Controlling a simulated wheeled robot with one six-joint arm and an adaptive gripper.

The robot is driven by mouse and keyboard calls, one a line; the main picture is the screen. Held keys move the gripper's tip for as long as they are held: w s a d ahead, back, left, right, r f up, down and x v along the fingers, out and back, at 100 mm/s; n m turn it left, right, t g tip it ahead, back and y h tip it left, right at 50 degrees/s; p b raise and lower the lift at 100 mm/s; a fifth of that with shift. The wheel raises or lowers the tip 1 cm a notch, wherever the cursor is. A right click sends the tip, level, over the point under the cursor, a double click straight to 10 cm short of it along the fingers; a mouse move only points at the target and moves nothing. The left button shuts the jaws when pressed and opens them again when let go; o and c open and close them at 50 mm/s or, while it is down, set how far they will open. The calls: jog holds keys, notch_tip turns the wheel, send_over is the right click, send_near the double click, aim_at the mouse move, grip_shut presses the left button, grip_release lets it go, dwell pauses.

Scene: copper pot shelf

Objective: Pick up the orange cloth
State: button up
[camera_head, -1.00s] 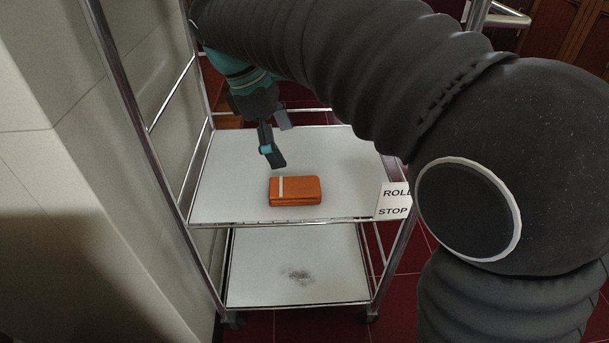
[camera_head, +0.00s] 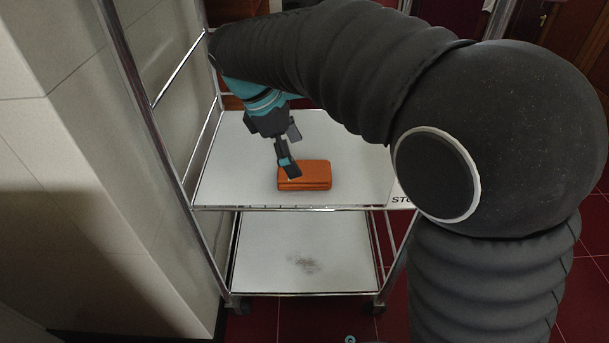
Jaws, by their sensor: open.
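The orange cloth (camera_head: 314,175) is a folded, block-like bundle lying on the upper white shelf of a metal trolley, near its front edge. My gripper (camera_head: 293,155) is open and comes down from the upper left. One dark finger with a teal band overlaps the cloth's left part in the picture, and the other finger is behind it, beyond the cloth's back edge. I cannot tell whether the finger touches the cloth. The finger hides part of the cloth's top left.
The trolley's upper shelf (camera_head: 235,180) is otherwise clear. Its lower shelf (camera_head: 340,235) has a dark smudge. A metal post (camera_head: 150,110) and tiled wall (camera_head: 60,150) stand at the left. A partly hidden sign (camera_head: 401,200) is at the shelf's right front.

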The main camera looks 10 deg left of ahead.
aim_at(303, 169)
jog(key=b+x, duration=0.1)
jog(key=x, duration=0.2)
jog(key=shift+d+f, duration=0.5)
jog(key=shift+f, duration=0.25)
jog(key=shift+f, duration=0.2)
